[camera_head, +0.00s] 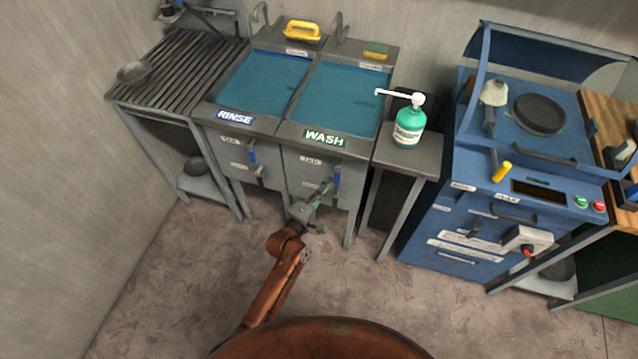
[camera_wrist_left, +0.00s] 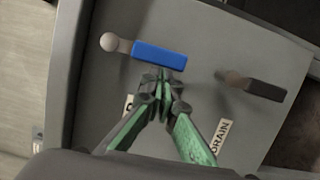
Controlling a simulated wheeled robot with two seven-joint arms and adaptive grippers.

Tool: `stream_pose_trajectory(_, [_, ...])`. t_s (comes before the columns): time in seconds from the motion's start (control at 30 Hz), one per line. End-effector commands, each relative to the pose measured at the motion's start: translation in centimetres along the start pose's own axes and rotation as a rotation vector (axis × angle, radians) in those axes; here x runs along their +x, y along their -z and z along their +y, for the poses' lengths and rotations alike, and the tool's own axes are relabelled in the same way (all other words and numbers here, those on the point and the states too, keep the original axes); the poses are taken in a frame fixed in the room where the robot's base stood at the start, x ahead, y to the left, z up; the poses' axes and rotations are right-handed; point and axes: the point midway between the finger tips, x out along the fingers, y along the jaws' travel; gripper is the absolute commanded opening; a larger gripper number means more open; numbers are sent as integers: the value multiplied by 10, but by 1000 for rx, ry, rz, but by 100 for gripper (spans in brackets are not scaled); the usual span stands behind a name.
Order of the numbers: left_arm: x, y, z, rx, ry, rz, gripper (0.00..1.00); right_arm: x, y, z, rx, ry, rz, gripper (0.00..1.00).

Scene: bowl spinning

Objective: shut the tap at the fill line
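The WASH basin (camera_head: 345,95) holds teal water; I cannot make out a fill line. On its front panel is a tap with a blue lever (camera_head: 337,176), which stands roughly upright in the head view. In the left wrist view the blue lever (camera_wrist_left: 160,55) extends from a pale round knob. My left gripper (camera_head: 326,187) is at this panel. In the left wrist view its green fingers (camera_wrist_left: 163,80) have their tips together at the lever's lower edge, with nothing visible between them. I cannot tell whether they touch it. My right gripper is not in view.
A dark lever (camera_wrist_left: 262,87) beside a DRAIN label is right of the blue one. The RINSE basin (camera_head: 262,82) has its own blue lever (camera_head: 252,156). A green pump bottle (camera_head: 408,126) stands on the side table. A blue machine (camera_head: 460,225) is at right. The floor in front is clear.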

Motion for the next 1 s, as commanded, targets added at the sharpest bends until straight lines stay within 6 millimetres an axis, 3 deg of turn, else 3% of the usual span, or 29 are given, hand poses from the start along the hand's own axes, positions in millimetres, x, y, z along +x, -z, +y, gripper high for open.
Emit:
stream_pose_trajectory(0.27, [-3, 7, 1, 3, -1, 2, 0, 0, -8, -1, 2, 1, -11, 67])
stream_pose_trajectory(0.47, [-14, 38, -1, 6, 2, 1, 0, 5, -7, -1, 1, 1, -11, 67])
stream_pose_trajectory(0.67, [-60, 37, 4, 2, 0, 1, 0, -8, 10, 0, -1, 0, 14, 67])
stream_pose_trajectory(0.8, [-87, 37, 3, 2, 1, 0, 0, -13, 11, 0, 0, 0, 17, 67])
stream_pose_trajectory(1.0, [-109, 37, 3, 2, 0, 0, 0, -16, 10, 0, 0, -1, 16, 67])
